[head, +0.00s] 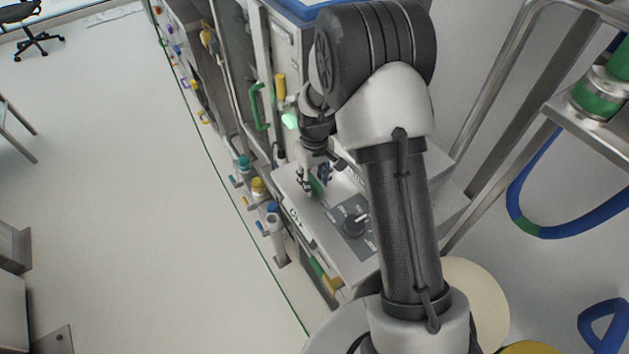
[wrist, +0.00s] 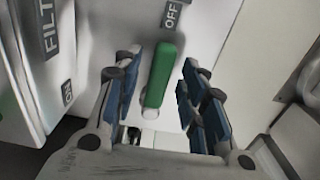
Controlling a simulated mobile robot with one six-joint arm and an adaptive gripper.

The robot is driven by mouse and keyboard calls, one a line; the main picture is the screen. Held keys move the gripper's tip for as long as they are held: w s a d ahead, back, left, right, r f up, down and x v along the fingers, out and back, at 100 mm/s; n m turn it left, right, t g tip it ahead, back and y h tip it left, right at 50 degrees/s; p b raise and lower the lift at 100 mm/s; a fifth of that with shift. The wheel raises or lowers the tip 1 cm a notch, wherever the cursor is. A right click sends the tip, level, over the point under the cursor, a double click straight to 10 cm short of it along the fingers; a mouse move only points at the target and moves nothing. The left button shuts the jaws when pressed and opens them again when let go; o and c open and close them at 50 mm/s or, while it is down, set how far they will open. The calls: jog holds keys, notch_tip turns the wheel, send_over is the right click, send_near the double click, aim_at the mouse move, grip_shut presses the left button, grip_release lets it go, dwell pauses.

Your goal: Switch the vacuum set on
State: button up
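My gripper (head: 316,182) is over the top of the grey vacuum set (head: 348,260), pointing down. In the wrist view its blue-padded fingers are open, one on each side of a green switch lever (wrist: 161,74). Gaps show between the lever and the pads. The lever's far end points toward the OFF label (wrist: 171,14). An ON label (wrist: 68,92) is on a face to the left, near a FILT label (wrist: 48,28). In the head view the lever is mostly hidden by the fingers.
A black dial (head: 354,222) sits on the same top panel, in front of my gripper. Pipe fittings with coloured valves (head: 258,187) line the left side. A metal frame with a blue hose (head: 522,215) stands at the right.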

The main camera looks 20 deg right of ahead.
jog(key=shift+f, duration=0.1)
jog(key=shift+c, duration=0.3)
grip_shut()
dwell(0.4)
